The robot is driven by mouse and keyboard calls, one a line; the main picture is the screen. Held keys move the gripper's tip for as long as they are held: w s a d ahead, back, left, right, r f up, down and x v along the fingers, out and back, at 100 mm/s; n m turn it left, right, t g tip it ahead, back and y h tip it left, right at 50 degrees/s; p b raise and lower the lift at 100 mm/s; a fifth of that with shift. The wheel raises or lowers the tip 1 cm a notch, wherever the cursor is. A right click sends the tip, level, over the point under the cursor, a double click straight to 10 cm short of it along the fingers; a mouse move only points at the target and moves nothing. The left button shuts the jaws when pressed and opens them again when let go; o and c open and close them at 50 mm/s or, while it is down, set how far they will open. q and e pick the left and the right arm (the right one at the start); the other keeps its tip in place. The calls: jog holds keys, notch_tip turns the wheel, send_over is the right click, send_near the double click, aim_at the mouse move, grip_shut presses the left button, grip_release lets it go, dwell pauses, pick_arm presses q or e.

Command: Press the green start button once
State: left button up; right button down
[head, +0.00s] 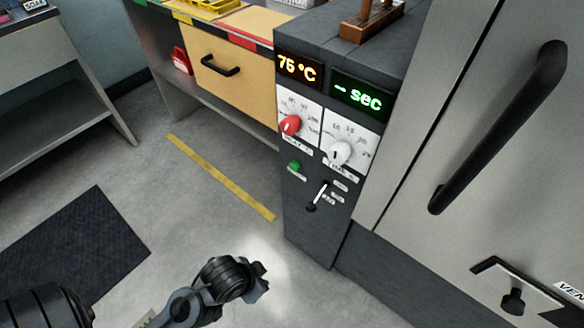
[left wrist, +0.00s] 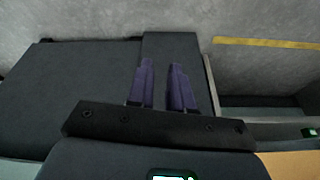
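The green start button (head: 294,166) sits on the front of the dark control column (head: 305,225), below the red knob, in the head view. I cannot make it out in the left wrist view. My left arm ends low in the head view, in front of the column and well short of the button. Its fingers cannot be made out there. In the left wrist view my left gripper (left wrist: 162,66) has two purple fingers standing a narrow gap apart, with nothing between them. My right gripper is in neither view.
Above the button are a red knob (head: 290,125), a white knob (head: 339,152), a 75 °C display (head: 298,67) and a "- sec" display (head: 357,94). A lever (head: 317,195) lies to its lower right. A large handle (head: 500,125) juts out at right. Floor before the column is clear.

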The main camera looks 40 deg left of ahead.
pick_arm(q)
grip_shut()
dwell(1.2)
